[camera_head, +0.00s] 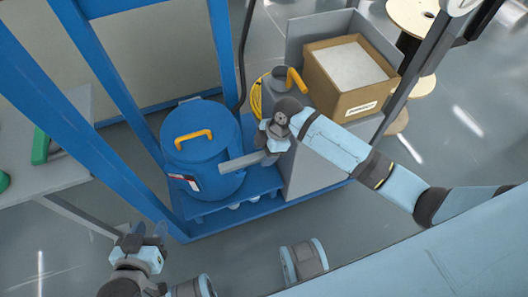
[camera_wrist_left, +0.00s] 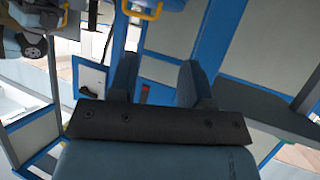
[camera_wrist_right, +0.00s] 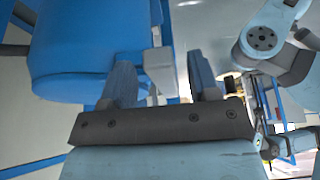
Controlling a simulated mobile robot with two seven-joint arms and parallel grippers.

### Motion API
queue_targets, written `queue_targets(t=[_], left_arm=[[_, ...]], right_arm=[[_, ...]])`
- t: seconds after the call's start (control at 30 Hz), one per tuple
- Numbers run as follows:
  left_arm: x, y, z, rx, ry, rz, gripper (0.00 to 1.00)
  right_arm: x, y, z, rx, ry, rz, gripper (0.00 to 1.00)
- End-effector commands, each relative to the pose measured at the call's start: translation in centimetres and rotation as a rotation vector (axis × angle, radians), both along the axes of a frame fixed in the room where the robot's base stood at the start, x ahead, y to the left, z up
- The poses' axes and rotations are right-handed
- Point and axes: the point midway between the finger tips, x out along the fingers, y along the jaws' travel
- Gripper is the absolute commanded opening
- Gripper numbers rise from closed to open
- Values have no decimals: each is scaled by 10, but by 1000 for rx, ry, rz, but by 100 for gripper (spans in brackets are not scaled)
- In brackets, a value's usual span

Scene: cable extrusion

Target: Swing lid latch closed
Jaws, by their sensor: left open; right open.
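The blue drum (camera_head: 205,165) stands on a blue platform, its round blue lid (camera_head: 222,122) on top with a yellow handle (camera_head: 193,138). In the right wrist view the drum (camera_wrist_right: 85,45) fills the upper left. A small grey metal piece (camera_wrist_right: 159,66), apparently the latch, shows at its edge, between the fingertips in the picture; contact cannot be told. My right gripper (camera_head: 230,163) is open at the drum's right side, partly covering it. My left gripper (camera_head: 145,231) is open and empty, low and in front of the platform, away from the drum.
A blue frame post (camera_head: 120,100) rises left of the drum. A grey cabinet (camera_head: 308,160) stands to its right, with a cardboard box (camera_head: 350,78) behind. A grey bench (camera_head: 45,175) is at the left.

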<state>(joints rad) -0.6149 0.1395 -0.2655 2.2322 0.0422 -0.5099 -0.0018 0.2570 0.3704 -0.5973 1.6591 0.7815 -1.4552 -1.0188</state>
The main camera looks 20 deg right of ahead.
Motion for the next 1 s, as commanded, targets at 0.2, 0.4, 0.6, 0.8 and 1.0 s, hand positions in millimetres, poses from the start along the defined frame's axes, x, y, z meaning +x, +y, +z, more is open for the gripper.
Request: queue_targets(t=[0.2,0.4,0.6,0.8,1.0], left_arm=[[0,0,-1,0,2,-1,45],[0,0,-2,2,4,-1,45],[0,0,-3,3,4,-1,45],[0,1,2,6,5,-1,45],[-1,5,11,29,23,3,45]], right_arm=[[0,1,-2,0,0,0,55],[0,1,-2,0,0,0,28],[0,1,-2,0,0,0,0],[-2,1,0,1,2,-18,0],[-9,1,4,0,3,-94,0]])
